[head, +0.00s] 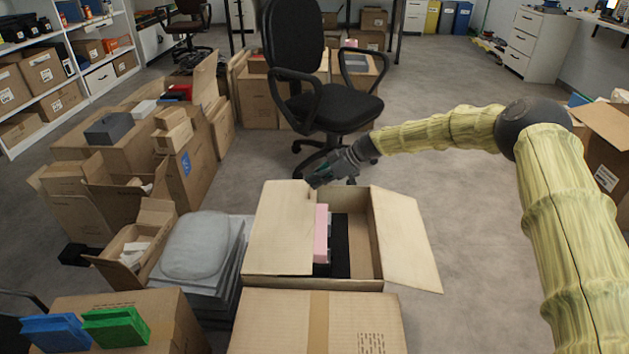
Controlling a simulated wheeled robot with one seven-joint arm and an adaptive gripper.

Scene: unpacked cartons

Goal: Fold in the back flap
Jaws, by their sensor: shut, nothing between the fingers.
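The open carton (372,232) stands on the floor in the middle of the head view. Its left flap (278,228) appears to lie flat over the left part of the opening. Its right flap (408,236) spreads outward to the right. I cannot clearly make out the back flap; the back edge is partly hidden by my gripper. A pink item (321,232) and a black item (340,252) show inside. My gripper (312,183) is shut and empty at the carton's back edge, close to the left flap's far corner. I cannot tell whether it touches the cardboard.
A taped carton (270,325) stands directly in front. Grey stacked boards (195,250) lie to the left, with several cartons beyond. A black office chair (325,100) stands just behind the open carton. Bare floor (455,200) lies to the right.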

